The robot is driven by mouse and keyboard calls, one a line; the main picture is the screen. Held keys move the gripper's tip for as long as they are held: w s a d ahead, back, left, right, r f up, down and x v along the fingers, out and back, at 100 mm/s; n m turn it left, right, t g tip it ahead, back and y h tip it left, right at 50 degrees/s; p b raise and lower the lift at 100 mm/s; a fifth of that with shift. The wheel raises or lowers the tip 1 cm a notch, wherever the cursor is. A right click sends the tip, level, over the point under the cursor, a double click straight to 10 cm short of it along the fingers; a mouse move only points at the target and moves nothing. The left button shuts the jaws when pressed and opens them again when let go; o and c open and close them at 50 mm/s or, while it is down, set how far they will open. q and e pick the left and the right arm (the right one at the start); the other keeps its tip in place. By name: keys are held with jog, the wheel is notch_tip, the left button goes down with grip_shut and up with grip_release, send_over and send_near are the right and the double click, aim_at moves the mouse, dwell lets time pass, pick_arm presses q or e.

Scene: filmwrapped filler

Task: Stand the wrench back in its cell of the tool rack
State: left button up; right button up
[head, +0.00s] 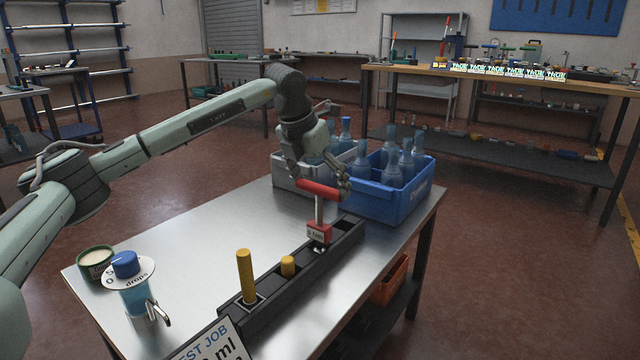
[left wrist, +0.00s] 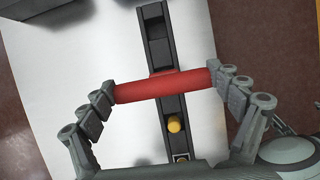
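The wrench (head: 319,190) is a T-shaped tool with a red crossbar, a grey shaft and a red labelled block (head: 319,233) low on the shaft. It stands about upright over the far part of the black tool rack (head: 285,299). My left gripper (head: 322,188) has its fingers at both ends of the crossbar. In the left wrist view the crossbar (left wrist: 165,85) spans between the fingertips and lies across the rack (left wrist: 158,55). My right gripper is not in view.
Yellow-handled tools stand in nearer cells, one tall (head: 245,275) and one short (head: 288,266). A blue crate (head: 390,208) and a grey crate (head: 290,178) with bottles stand close behind. A blue-capped cup (head: 133,298) and a green tin (head: 96,264) are at left. The table's middle is clear.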

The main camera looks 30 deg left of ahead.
pick_arm(q)
jog(key=shift+o, duration=0.9)
jog(key=v, duration=1.2)
